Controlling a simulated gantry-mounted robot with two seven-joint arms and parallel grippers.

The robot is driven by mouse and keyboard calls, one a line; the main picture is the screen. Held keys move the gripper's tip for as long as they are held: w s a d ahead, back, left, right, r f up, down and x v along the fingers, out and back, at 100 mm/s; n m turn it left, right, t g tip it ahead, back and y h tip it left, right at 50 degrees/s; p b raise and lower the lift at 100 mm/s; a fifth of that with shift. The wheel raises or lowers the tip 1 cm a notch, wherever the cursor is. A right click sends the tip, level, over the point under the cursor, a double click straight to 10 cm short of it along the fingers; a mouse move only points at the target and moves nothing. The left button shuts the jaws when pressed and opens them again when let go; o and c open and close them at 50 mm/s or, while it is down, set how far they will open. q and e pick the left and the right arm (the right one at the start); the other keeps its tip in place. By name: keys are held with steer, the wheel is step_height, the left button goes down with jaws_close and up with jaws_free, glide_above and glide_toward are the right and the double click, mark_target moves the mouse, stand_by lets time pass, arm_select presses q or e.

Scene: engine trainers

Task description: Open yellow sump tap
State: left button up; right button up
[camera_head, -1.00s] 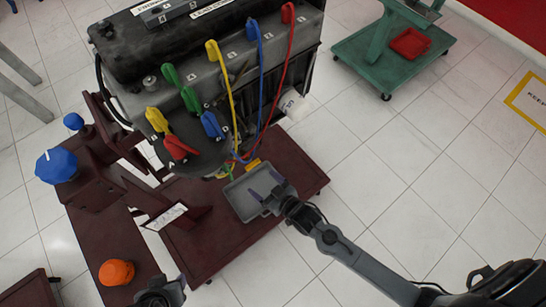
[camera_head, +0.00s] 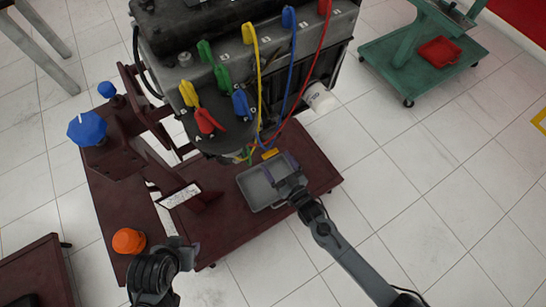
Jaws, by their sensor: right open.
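The yellow sump tap (camera_head: 269,154) is a small yellow handle low on the near side of the engine (camera_head: 200,62), just above the far edge of a grey drip tray (camera_head: 252,192). My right gripper (camera_head: 280,167) is open, just to the near right of the tap, over the tray's far right part. A small gap seems to separate the fingers from the tap; contact is hard to tell. My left gripper (camera_head: 190,252) is at the bottom left, near the stand's front edge, and its jaws are not clear.
The dark red stand (camera_head: 235,232) carries the engine. Coloured levers and yellow, blue and red cables hang above the tap. A blue knob (camera_head: 87,128) and an orange knob (camera_head: 128,241) are at left. A green trolley (camera_head: 425,62) stands at the back right. Tiled floor is free at right.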

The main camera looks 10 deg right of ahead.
mark_target(269, 152)
steer(key=shift+b+x, duration=0.35)
steer(key=shift+x, duration=1.4)
steer(key=c, duration=1.1)
steer(key=shift+o, duration=0.2)
